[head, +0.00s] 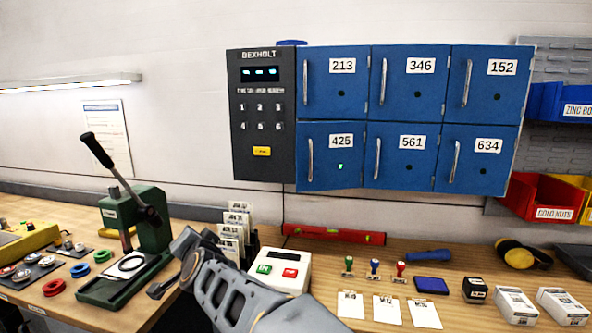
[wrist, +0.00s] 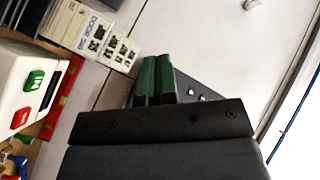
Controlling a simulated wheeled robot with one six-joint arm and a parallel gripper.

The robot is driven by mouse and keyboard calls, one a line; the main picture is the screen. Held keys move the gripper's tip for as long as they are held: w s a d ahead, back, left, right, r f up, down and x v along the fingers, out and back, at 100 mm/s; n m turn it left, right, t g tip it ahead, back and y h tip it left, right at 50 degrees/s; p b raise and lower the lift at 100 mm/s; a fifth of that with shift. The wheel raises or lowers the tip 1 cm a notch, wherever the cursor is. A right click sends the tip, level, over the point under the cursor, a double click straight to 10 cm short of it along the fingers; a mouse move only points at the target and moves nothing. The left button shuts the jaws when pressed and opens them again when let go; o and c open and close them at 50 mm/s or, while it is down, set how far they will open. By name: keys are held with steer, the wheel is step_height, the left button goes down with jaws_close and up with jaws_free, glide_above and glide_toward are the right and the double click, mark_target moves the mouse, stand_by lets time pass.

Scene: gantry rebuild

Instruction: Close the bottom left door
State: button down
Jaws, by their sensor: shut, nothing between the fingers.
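The bottom left door (head: 331,157), blue and marked 425, is in the locker cabinet in the head view. It has a silver handle on its left side and a lit green light. Its lower edge slants against its neighbours', so it looks slightly ajar with its left side out. My gripper shows in the wrist view with green fingertips (wrist: 153,80) together and nothing between them. In the head view my arm reaches in from the bottom, below and left of the door, clear of it. The fingertips are hard to make out there.
A dark keypad panel (head: 263,115) adjoins the door's left side. Below are a red level (head: 334,234), a white box with green and red buttons (head: 279,270), a card rack (head: 236,232) and a green lever press (head: 130,235).

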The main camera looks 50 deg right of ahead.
steer(key=d+r+m+g+h+p, duration=0.1)
steer(key=d+r+m+g+h, duration=0.1)
steer(key=d+r+m+h, duration=0.65)
steer(key=m+g+h+p, duration=0.4)
steer(key=m+g+h, duration=0.2)
steer(key=m+g, duration=0.55)
glide_toward(301, 174)
steer(key=s+d+m+t, duration=0.1)
steer(key=s+d, duration=0.2)
steer(key=d, duration=0.1)
steer(key=shift+w+d+r+y+p, duration=0.15)
steer(key=shift+w+d+p, duration=0.25)
steer(key=shift+w, duration=0.2)
steer(key=shift+w+d+r+y+p, duration=0.15)
steer(key=shift+w+d+p, duration=0.15)
steer(key=shift+w+d, duration=0.2)
steer(key=shift+w+d+f, duration=0.1)
steer(key=shift+w+d, duration=0.2)
steer(key=shift+w, duration=0.3)
